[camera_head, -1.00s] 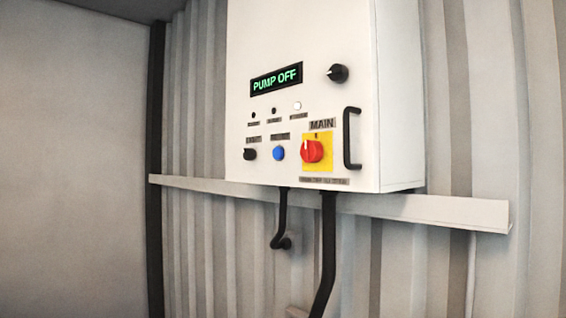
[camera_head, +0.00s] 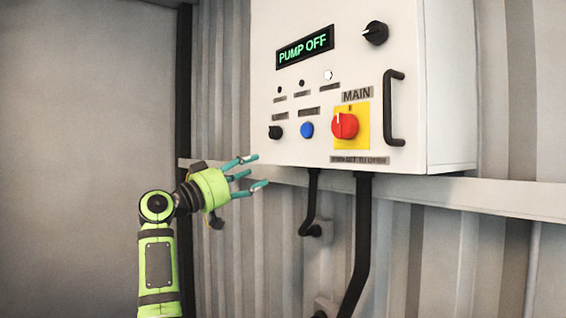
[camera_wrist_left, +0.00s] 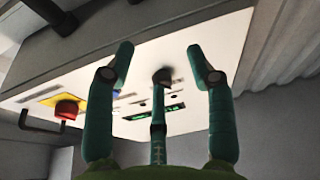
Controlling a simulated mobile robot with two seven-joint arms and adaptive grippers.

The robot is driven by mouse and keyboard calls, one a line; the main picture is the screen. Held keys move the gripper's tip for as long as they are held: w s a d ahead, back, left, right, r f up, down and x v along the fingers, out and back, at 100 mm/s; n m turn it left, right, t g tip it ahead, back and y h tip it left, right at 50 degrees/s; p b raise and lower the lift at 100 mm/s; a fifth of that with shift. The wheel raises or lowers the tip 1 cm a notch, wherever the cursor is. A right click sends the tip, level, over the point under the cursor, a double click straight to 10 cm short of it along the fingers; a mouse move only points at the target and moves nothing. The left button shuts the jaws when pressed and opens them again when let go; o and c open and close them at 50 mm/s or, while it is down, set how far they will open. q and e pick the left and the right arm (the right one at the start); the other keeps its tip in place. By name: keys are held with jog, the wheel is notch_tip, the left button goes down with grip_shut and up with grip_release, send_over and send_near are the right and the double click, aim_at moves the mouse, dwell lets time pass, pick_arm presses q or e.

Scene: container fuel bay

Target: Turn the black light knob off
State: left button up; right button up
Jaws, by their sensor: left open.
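The black light knob (camera_head: 275,132) is at the lower left of the white control box's front, under a small label. My left gripper (camera_head: 256,172) has three teal fingers, spread open and empty. It is below and left of the light knob, near the box's lower left corner, apart from the knob in the picture. In the left wrist view the open fingers (camera_wrist_left: 160,73) point toward the box front, which appears upside down. A dark shape at the middle fingertip there may be the fingertip or the knob; I cannot tell. My right gripper is not in view.
The control box (camera_head: 436,80) also carries a blue button (camera_head: 307,130), a red main switch (camera_head: 345,125), another black knob (camera_head: 375,33), a display (camera_head: 305,46) reading PUMP OFF and a black handle (camera_head: 393,108). A rail (camera_head: 510,197) and black cables (camera_head: 361,240) lie below.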

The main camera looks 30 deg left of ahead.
pick_arm(q)
jog(key=m+h, duration=0.2)
send_near(271, 134)
jog(key=w+d, duration=0.1)
jog(key=p+x, duration=0.4)
jog(key=x, duration=0.1)
jog(key=shift+w+r, duration=0.15)
jog(key=shift+r, duration=0.3)
jog(key=shift+w+d+r+p, duration=0.1)
jog(key=shift+w+d+p, duration=0.25)
jog(key=shift+w, duration=0.25)
jog(key=shift+w+a, duration=0.1)
